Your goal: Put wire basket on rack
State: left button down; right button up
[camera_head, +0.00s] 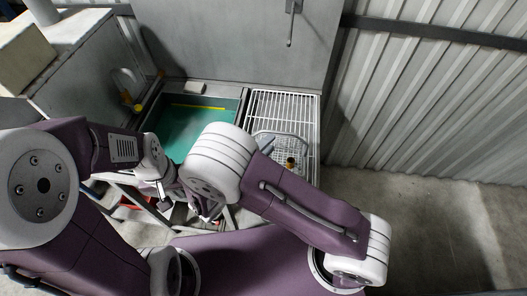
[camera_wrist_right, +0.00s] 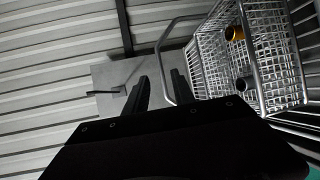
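The wire basket (camera_head: 287,152) is a silvery mesh basket with a looped handle. It appears to sit on the front part of the white wire rack (camera_head: 284,104), partly hidden behind my right forearm. In the right wrist view the basket (camera_wrist_right: 258,62) fills the upper right, with its handle loop to the left. My right gripper (camera_wrist_right: 160,78) is open, its two dark fingers apart. The handle passes close to the right finger; I cannot tell whether it touches. My left gripper (camera_head: 166,190) hangs left of my right wrist, small and dark; its fingers are unclear.
A green basin (camera_head: 190,125) lies left of the rack. An orange-yellow part (camera_head: 290,163) shows in the basket. A grey panel (camera_head: 240,45) stands behind, and a corrugated wall (camera_head: 430,105) on the right. The floor at lower right is clear.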

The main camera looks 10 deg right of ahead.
pick_arm(q)
jog(key=shift+f, duration=0.3)
pick_arm(e)
jog(key=shift+v, duration=1)
